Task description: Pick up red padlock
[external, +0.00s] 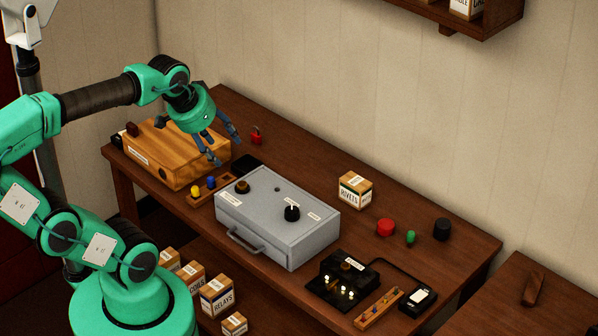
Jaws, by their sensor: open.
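The red padlock (256,137) is a small red thing on the wooden table near its back edge, close to the wall. My gripper (226,150) is open, with its blue fingers pointing down. It hangs to the left of the padlock and nearer the camera, between it and the wooden box. The fingers look empty and apart from the padlock.
A wooden box (160,151) stands left of my gripper. A peg tray (212,190) and a grey metal case (290,235) lie in front. A small carton (355,190) stands farther right.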

